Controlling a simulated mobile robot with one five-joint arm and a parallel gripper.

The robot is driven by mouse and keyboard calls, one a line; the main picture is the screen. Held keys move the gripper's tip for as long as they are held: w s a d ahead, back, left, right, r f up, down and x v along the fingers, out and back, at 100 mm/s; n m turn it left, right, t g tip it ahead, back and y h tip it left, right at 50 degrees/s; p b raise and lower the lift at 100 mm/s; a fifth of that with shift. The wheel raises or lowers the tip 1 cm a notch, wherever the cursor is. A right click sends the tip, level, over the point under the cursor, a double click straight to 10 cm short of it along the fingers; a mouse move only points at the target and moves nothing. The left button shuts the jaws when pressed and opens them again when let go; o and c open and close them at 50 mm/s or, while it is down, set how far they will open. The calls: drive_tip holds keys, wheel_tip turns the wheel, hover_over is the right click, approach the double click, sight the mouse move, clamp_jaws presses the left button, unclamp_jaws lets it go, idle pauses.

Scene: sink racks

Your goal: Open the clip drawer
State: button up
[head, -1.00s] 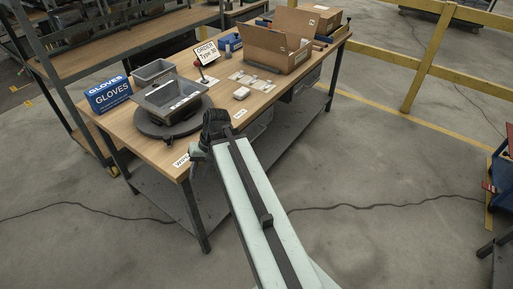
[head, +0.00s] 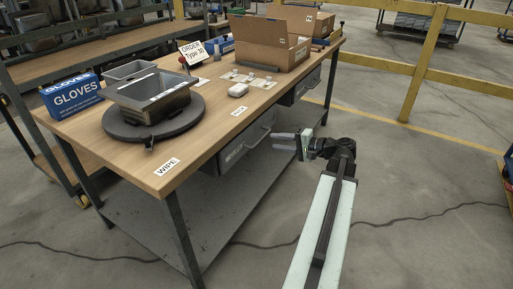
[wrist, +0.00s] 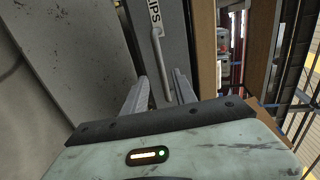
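The clip drawer (head: 235,154) is a grey drawer under the front edge of the wooden workbench, with a label at its left and a bar handle (head: 262,136). It looks shut. In the wrist view the drawer front (wrist: 176,38) shows a partly cut-off label ending in "IPS", and the pale handle (wrist: 157,55) stands out from it. My gripper (head: 275,140) is in front of the drawer, its fingers pointing at the handle. In the wrist view my gripper (wrist: 158,80) is open, its fingers apart on either side of the handle's near end. Contact cannot be told.
Another grey drawer (head: 300,90) hangs farther right under the workbench (head: 200,160).

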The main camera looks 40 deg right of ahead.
sight(262, 137)
drive_tip(key=x, duration=0.2)
drive_tip(key=b+x, duration=0.1)
drive_tip(key=x, duration=0.4)
drive_tip(key=shift+w+d+r, duration=0.1)
drive_tip(key=shift+w+d, duration=0.15)
drive_tip(key=shift+w, duration=0.15)
clamp_jaws()
idle(1.1)
